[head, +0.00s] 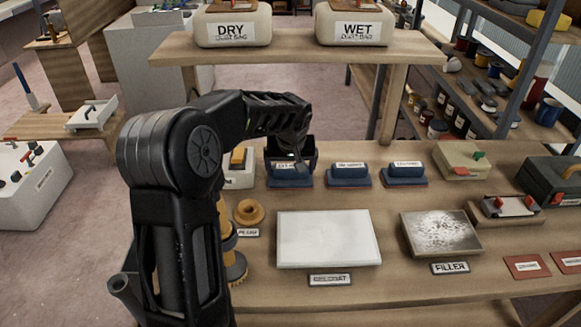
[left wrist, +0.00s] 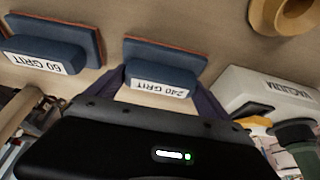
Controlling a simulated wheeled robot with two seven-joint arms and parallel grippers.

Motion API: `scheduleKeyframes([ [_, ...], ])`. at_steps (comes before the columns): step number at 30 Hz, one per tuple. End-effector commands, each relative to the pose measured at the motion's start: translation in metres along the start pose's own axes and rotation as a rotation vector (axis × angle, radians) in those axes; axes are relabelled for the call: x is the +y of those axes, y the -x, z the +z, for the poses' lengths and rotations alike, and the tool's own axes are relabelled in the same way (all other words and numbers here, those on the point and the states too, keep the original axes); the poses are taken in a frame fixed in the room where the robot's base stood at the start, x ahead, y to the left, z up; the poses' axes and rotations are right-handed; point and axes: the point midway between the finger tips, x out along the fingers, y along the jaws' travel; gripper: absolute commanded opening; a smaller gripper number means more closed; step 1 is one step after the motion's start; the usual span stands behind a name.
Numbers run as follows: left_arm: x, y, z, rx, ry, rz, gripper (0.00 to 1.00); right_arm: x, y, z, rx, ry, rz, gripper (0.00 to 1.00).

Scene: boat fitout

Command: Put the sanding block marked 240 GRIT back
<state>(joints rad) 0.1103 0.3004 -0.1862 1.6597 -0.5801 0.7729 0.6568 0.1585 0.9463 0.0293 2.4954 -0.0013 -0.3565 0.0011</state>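The sanding block marked 240 GRIT (left wrist: 160,80) is blue with a white label and shows upside down in the left wrist view. In the head view it is the leftmost of three blue blocks (head: 289,181) on the bench, partly hidden by my gripper. My left gripper (head: 291,160) is over it, its dark fingers spread on either side of the handle; they also show in the left wrist view (left wrist: 160,88). The block appears to rest on the bench. Contact with the fingers cannot be made out. My right gripper is not in view.
The 60 GRIT block (left wrist: 45,55) and other blue blocks (head: 348,174) stand in the same row. A white box labelled VACUUM (left wrist: 270,95) is close beside my gripper. A white GELCOAT panel (head: 328,240) lies in front. A raised shelf (head: 290,52) holds DRY and WET bins.

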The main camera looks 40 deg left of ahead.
Motion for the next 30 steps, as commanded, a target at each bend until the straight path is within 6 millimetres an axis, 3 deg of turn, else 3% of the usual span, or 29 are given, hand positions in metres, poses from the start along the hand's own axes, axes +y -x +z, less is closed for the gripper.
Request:
scheduleKeyframes([
  [3, 0.0, 0.0, 0.0, 0.0, 0.0, 0.0, 1.0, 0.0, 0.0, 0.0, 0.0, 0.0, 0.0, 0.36],
  [16, 0.0, 0.01, -0.002, 0.002, 0.0, 0.001, 1.0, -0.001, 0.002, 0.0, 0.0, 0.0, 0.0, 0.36],
  [30, 0.001, 0.099, -0.002, 0.004, 0.0, 0.003, 1.0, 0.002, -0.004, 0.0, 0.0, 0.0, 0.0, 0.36],
])
